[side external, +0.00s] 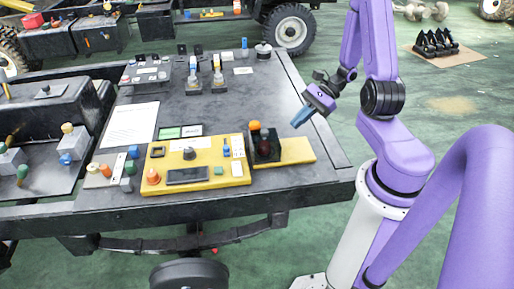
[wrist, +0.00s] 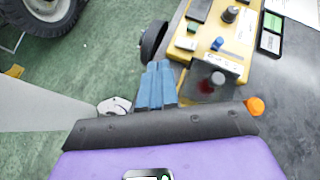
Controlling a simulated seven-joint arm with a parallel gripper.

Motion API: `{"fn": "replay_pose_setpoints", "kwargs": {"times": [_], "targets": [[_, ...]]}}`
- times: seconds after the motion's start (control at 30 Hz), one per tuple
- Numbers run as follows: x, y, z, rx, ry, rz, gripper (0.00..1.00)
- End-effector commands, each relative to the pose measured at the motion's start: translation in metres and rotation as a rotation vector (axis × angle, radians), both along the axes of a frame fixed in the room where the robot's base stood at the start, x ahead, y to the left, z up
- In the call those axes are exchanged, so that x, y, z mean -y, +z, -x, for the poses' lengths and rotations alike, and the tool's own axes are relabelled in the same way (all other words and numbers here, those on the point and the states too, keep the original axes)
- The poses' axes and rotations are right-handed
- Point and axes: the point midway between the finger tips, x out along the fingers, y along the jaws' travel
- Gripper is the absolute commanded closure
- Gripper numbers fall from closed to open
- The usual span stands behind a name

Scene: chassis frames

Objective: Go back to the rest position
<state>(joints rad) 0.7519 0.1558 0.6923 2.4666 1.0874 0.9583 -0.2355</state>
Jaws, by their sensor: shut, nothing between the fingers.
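My gripper (side external: 302,117) has blue fingers and hangs in the air above the right side of the dark table, to the right of the yellow panel. In the wrist view its blue fingers (wrist: 160,84) are together with nothing held between them. The yellow panel (side external: 208,178) lies near the table's front edge. It carries knobs, a dark display and a dark block with a red knob (side external: 265,146), which also shows in the wrist view (wrist: 217,78). An orange ball-shaped knob (side external: 254,125) sits at the back of that block.
The dark table (side external: 300,205) has its right edge close to my arm. A white sheet (side external: 130,124), small knobs and switches lie on its left and back parts. Another dark frame with parts stands at the left. Wheels (side external: 289,29) stand behind. The green floor at right is mostly open.

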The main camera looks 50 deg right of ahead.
Motion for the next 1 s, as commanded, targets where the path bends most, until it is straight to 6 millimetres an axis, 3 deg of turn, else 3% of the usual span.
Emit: {"fn": "replay_pose_setpoints", "kwargs": {"times": [0.2, 0.5, 1.0], "targets": [[-0.044, 0.019, 0.008, 0.066, 0.398, 0.098, 1.00], [-0.090, 0.041, 0.033, 0.179, 0.925, 0.230, 1.00], [-0.136, 0.075, 0.085, 0.481, 1.746, 0.457, 1.00]]}}
